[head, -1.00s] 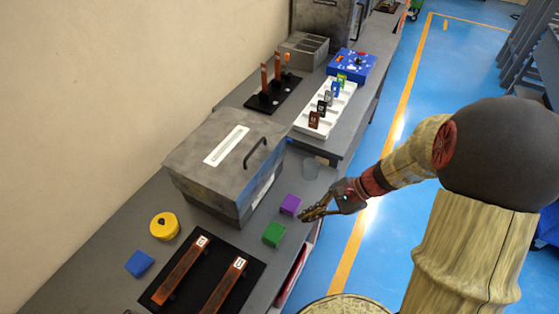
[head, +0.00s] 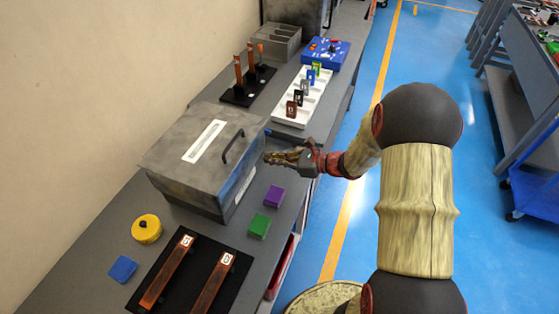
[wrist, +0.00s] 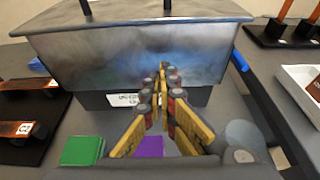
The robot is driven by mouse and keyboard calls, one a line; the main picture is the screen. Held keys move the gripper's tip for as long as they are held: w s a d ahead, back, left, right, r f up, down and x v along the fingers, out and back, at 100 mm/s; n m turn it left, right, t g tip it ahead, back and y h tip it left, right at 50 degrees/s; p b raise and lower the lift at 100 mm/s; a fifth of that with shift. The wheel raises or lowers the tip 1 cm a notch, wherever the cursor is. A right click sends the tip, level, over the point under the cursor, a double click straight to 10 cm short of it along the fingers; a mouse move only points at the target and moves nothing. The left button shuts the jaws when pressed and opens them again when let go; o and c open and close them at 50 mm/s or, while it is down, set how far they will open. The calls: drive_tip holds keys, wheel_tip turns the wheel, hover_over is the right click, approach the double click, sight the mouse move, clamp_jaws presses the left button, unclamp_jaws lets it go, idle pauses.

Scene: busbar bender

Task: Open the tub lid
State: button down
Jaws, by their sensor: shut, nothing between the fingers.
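The tub (head: 190,195) is a grey metal box on the bench, with its lid (head: 165,148) closed on top. The lid carries a white label strip and a dark bar handle (head: 233,147) near its right side. My gripper (head: 268,157) is shut and empty, just right of the tub and apart from the handle. In the wrist view my gripper (wrist: 163,70) points at the tub's front wall (wrist: 110,60), below the lid's rim. The handle shows there only as two dark posts at the top edge, its upper part cut off.
Purple (head: 273,196) and green (head: 260,226) blocks lie right of the tub. A yellow round item (head: 146,229), a blue block (head: 123,269) and a black board with copper bars (head: 165,272) lie nearer. A white tray (head: 292,119) and copper posts stand behind.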

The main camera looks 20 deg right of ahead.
sight(250, 150)
drive_tip(key=b+x, duration=0.1)
drive_tip(key=x, duration=0.4)
drive_tip(key=shift+r, duration=0.15)
wheel_tip(250, 150, up, 3)
drive_tip(key=shift+s+f, duration=0.1)
drive_tip(key=shift+f, duration=0.1)
drive_tip(key=shift+r, duration=0.65)
